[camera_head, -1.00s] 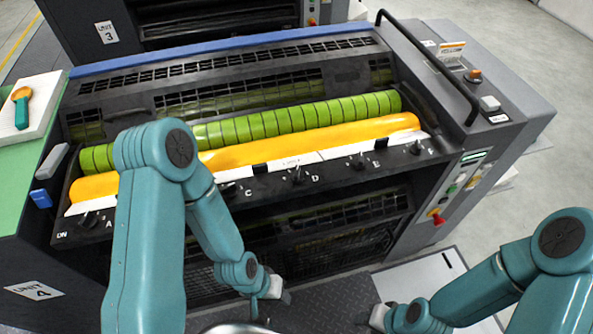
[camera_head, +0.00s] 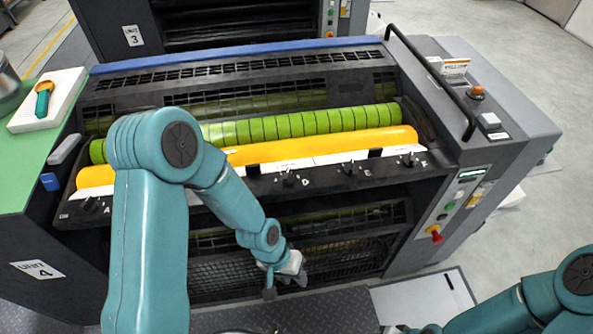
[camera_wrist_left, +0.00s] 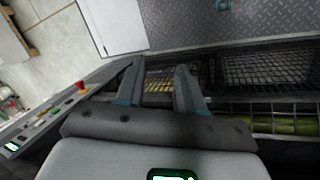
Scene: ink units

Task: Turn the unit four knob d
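Knob D (camera_head: 288,179) is a small dark knob on the black front rail of unit four, beside the white letter D. The unit's sign (camera_head: 37,270) shows a 4 at the lower left. My left gripper (camera_head: 294,274) is below knob D, in front of the dark lower grille, and apart from the knob. In the left wrist view its two fingers (camera_wrist_left: 157,85) stand apart with nothing between them. Knob D is not visible in that view. My right gripper (camera_head: 403,329) barely shows at the bottom edge, too little to tell its state.
Knob E (camera_head: 350,168) and another knob (camera_head: 409,160) stand to the right on the rail. A yellow ink roller (camera_head: 330,145) lies behind it. A red switch (camera_head: 436,234) sits on the right side panel. My left arm covers part of the rail's left half.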

